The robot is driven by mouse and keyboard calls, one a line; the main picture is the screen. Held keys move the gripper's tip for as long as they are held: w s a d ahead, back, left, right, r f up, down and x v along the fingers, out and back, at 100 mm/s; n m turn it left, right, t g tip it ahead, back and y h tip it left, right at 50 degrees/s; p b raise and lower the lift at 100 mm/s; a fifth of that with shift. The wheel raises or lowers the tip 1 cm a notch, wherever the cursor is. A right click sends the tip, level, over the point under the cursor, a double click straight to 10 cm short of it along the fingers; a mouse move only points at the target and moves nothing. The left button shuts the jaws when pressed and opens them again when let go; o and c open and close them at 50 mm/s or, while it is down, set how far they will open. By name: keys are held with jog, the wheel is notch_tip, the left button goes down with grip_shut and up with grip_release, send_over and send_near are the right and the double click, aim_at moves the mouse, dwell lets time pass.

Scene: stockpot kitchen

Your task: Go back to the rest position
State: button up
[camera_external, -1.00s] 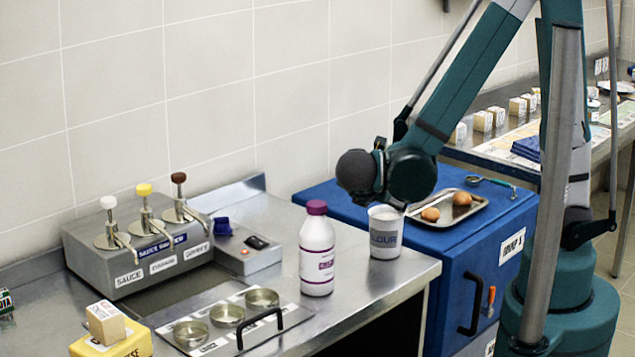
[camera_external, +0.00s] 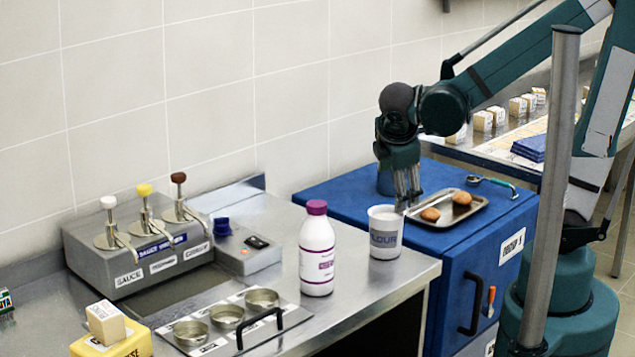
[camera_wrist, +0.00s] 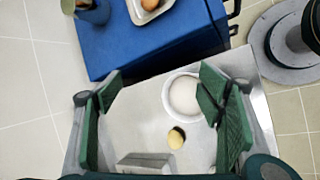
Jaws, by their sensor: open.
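My gripper (camera_external: 408,204) points down in the external view, with its fingers just behind the right rim of the flour cup and left of the egg tray. Its height above the cabinet is hard to tell. In the wrist view, my gripper (camera_wrist: 168,105) has its two green fingers spread wide with nothing gripped between them. The white cup labelled flour (camera_external: 385,236) stands upright on the steel counter's right end. A round white container (camera_wrist: 183,95) shows beyond the fingers over a steel surface, with a small yellowish round thing (camera_wrist: 176,138) below it.
A blue cabinet (camera_external: 345,192) carries a metal tray (camera_external: 478,208) with two brown eggs and a scoop (camera_external: 490,182). A white bottle with purple cap (camera_external: 317,250) stands left of the cup. Sauce pumps (camera_external: 145,215) stand further left.

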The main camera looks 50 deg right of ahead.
jog(key=s+d+r+m+t+y+b, duration=0.2)
jog(key=s+d+m+t+y+b, duration=0.1)
jog(key=m, duration=1)
jog(key=shift+s+d+y+b, duration=0.25)
jog(key=shift+s+y+b, duration=0.45)
jog(key=shift+y+b, duration=0.4)
dwell(0.4)
